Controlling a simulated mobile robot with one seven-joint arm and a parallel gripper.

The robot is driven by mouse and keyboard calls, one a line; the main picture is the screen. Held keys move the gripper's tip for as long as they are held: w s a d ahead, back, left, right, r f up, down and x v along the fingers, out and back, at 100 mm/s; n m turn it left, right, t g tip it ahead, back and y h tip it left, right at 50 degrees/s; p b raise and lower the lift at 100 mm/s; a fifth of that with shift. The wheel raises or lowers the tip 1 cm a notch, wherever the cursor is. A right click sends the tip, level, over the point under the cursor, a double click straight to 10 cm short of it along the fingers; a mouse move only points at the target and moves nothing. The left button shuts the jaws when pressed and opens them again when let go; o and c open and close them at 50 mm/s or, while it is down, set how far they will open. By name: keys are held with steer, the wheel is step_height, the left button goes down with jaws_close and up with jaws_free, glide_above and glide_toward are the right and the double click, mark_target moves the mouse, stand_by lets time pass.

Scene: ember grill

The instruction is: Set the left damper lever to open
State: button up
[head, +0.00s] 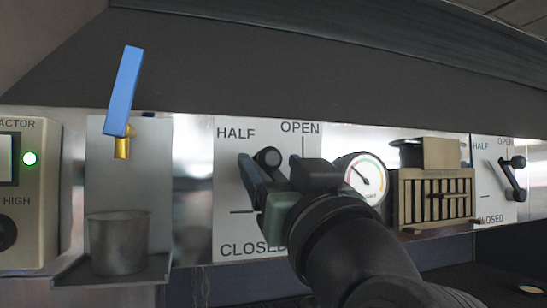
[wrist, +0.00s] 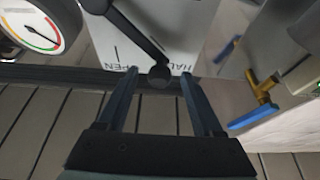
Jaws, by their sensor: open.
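The left damper plate (head: 226,180) carries the words HALF, OPEN and CLOSED. Its dark lever ends in a round knob (head: 268,157), standing between the HALF and OPEN labels. In the wrist view the lever (wrist: 135,33) runs diagonally down to the knob (wrist: 159,77), between the upturned labels on the plate (wrist: 185,18). My gripper (head: 263,170) is in front of this plate and hides the lever's lower part in the head view. In the wrist view my gripper (wrist: 158,82) is open, a finger on each side of the knob. Contact cannot be told.
A gauge (head: 364,180) and a slatted vent (head: 437,195) stand to the right, then a second damper lever (head: 511,180). To the left are a blue-handled tap (head: 124,90), a metal cup (head: 119,243) on a shelf, and a control box (head: 40,230). A dark hood overhangs above.

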jaws_close()
stand_by(0.3)
stand_by(1.1)
